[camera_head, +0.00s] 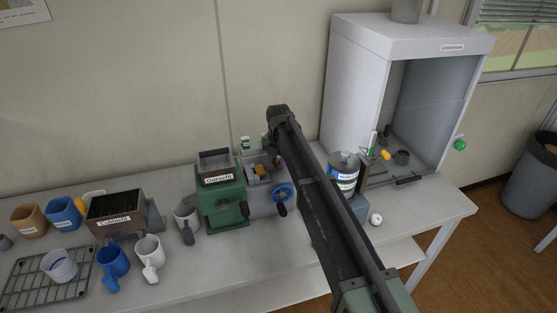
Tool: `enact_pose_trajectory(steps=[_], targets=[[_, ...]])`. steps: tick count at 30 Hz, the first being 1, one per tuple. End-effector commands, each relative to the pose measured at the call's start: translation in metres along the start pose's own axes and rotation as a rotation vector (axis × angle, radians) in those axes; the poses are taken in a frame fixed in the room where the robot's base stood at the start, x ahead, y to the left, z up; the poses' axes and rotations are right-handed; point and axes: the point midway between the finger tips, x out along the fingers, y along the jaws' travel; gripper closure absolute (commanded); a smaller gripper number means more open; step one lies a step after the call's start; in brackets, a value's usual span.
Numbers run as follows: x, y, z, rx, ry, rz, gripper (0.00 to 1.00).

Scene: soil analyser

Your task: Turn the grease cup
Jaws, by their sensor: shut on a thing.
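My gripper (268,143) points down there, shut on what appears to be the grease cup. The fingertips are mostly hidden by the wrist and the machine.
The green unit (222,200) stands close at left, with mugs, a dark box (116,216) and a wire rack (48,278) beyond. A labelled tin (343,171) and a fume hood (358,75) stand at right. The bench front (220,262) is clear.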

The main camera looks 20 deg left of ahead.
Motion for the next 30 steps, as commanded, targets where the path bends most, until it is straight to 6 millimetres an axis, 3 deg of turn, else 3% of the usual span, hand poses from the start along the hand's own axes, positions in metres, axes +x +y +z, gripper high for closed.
enact_pose_trajectory(steps=[5, 6, 11, 18, 22, 30], targets=[[0.0, 0.0, 0.0, 0.001, 0.0, -0.001, 0.89], [0.0, 0.0, 0.0, 0.001, 0.0, -0.001, 0.62], [0.0, 0.0, 0.0, 0.001, 0.0, 0.0, 0.4], [-0.001, 0.0, 0.0, 0.001, 0.0, 0.0, 0.4], [-0.011, 0.0, 0.0, 0.002, 0.0, 0.0, 0.4], [-0.074, 0.0, 0.0, 0.001, 0.0, 0.0, 0.4]])
